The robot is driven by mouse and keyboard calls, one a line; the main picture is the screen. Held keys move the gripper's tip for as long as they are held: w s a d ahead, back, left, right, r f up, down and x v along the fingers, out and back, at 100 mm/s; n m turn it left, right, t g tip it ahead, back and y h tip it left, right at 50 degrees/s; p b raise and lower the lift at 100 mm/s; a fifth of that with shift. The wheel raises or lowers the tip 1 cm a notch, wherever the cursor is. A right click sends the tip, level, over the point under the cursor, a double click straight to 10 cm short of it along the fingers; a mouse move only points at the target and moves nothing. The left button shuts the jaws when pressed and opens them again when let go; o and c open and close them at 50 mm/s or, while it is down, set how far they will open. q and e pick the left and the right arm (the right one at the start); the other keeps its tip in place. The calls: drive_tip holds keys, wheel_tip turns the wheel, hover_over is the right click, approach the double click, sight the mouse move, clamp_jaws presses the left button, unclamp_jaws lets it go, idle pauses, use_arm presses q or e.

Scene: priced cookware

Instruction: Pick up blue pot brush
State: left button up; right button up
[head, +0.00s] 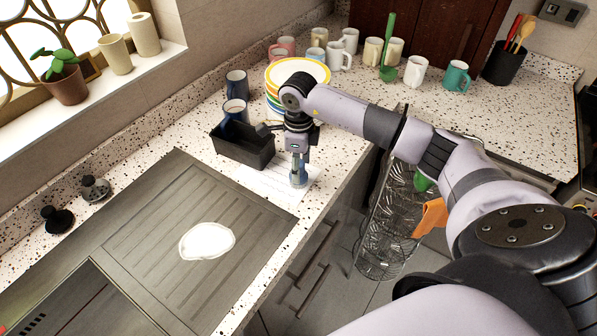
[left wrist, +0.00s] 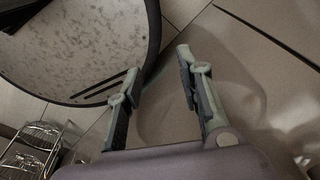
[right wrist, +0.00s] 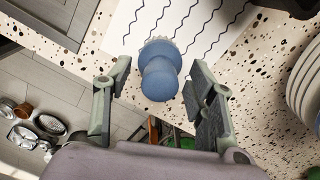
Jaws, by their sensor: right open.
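The blue pot brush (head: 299,179) stands on a white, line-marked sheet on the counter. In the right wrist view the brush (right wrist: 158,82) shows a rounded blue handle and pale bristles at the far end. My right gripper (head: 298,160) is directly above it in the head view, pointing down. In the right wrist view my right gripper (right wrist: 161,70) is open, with one finger on each side of the brush and gaps between. My left gripper (left wrist: 160,67) is open and empty, seen only in the left wrist view above the floor.
A black bin (head: 243,147) stands just left of the brush. Stacked plates (head: 297,70) and mugs (head: 237,84) are behind. The drainboard (head: 165,225) holds a white item. The counter edge is close on the right, with a wire rack (head: 385,235) beyond.

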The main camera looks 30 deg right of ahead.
drive_tip(key=shift+c, duration=0.5)
clamp_jaws()
drive_tip(key=shift+r, duration=0.1)
